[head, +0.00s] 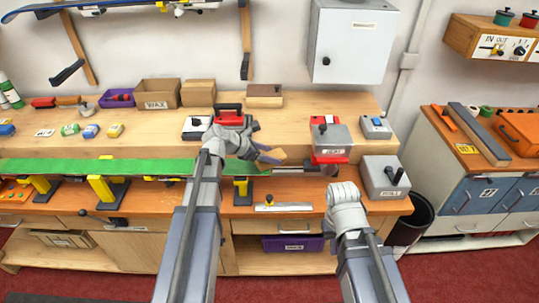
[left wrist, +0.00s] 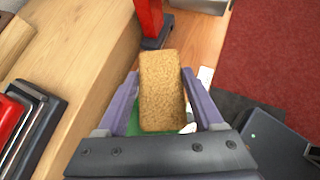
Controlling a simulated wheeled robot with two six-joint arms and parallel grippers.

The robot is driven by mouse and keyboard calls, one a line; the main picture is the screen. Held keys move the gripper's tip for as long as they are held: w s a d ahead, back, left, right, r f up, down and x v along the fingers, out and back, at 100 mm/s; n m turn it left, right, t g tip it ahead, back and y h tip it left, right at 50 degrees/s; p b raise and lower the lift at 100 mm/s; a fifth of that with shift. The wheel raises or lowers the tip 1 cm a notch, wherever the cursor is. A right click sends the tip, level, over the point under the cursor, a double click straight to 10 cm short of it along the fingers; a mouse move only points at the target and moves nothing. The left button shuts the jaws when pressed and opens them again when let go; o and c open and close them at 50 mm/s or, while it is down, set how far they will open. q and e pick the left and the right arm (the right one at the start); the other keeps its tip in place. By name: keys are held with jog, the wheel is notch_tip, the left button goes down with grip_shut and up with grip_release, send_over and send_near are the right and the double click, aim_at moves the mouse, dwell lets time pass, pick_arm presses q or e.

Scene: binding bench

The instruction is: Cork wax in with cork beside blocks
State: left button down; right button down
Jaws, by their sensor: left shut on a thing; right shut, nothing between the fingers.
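My left gripper (head: 257,152) is shut on a tan speckled cork block (head: 271,157), held above the green ski on the bench. The left wrist view shows the cork (left wrist: 161,90) between the purple fingers of the left gripper (left wrist: 160,95). The ski (head: 95,167) lies lengthwise along the bench; my left arm hides part of it. Small green (head: 70,129), blue (head: 91,131) and yellow (head: 115,130) wax blocks lie on the raised shelf at left. My right gripper (head: 333,171) is shut and empty near the bench's right part, its fingers largely hidden by its wrist.
A red and grey machine (head: 331,140) stands behind my right gripper. A WAX carton (head: 158,93) and a purple bin (head: 117,98) stand at the back. Yellow vises (head: 107,188) stand along the bench.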

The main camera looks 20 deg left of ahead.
pick_arm(q)
jog(key=shift+r+p, duration=1.8)
jog(key=shift+r, duration=0.45)
jog(key=shift+r, duration=0.1)
notch_tip(320, 180, up, 3)
jog(key=p, duration=0.3)
